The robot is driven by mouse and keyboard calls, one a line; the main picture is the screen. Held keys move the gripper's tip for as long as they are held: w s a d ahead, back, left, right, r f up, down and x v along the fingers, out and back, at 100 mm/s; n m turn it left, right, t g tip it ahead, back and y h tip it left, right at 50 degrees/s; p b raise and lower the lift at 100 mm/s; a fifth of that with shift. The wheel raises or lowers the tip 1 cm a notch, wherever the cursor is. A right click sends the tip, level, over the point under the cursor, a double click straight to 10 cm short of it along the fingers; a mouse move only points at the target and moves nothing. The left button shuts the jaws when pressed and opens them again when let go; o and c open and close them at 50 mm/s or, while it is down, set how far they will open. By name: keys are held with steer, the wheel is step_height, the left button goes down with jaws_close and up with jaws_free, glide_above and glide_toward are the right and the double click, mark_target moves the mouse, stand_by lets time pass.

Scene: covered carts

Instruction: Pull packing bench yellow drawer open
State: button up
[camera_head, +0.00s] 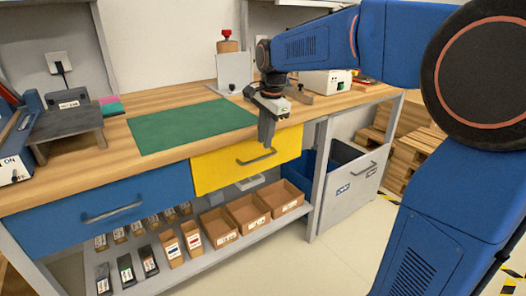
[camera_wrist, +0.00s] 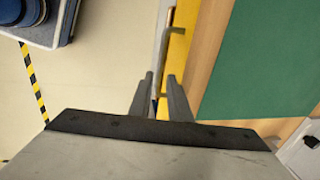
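The yellow drawer (camera_head: 225,172) is under the bench top, right of the blue drawer (camera_head: 60,222), and its front looks flush with the bench edge. Its grey bar handle (camera_head: 257,158) is on the front face. My gripper (camera_head: 267,142) points down in front of the upper part of the yellow drawer, with its fingertips just above the handle's right half. In the wrist view my gripper (camera_wrist: 160,80) has its two fingers apart, near a strip of the yellow drawer (camera_wrist: 180,45).
A green mat (camera_head: 190,126) lies on the wooden bench top (camera_head: 100,150). Open cardboard boxes (camera_head: 248,212) stand on the lower shelf. A grey bin front with a handle (camera_head: 352,192) is at the right. Bare floor lies in front of the bench.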

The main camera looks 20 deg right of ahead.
mark_target(263, 150)
steer(key=shift+w+a+f, duration=0.1)
steer(key=shift+w+f, duration=0.05)
steer(key=shift+f, duration=0.8)
steer(key=shift+w+f, duration=0.2)
steer(key=shift+f, duration=0.7)
steer(key=shift+w+a+f, duration=0.1)
steer(key=shift+w+f, duration=0.05)
steer(key=shift+f, duration=0.8)
jaws_close()
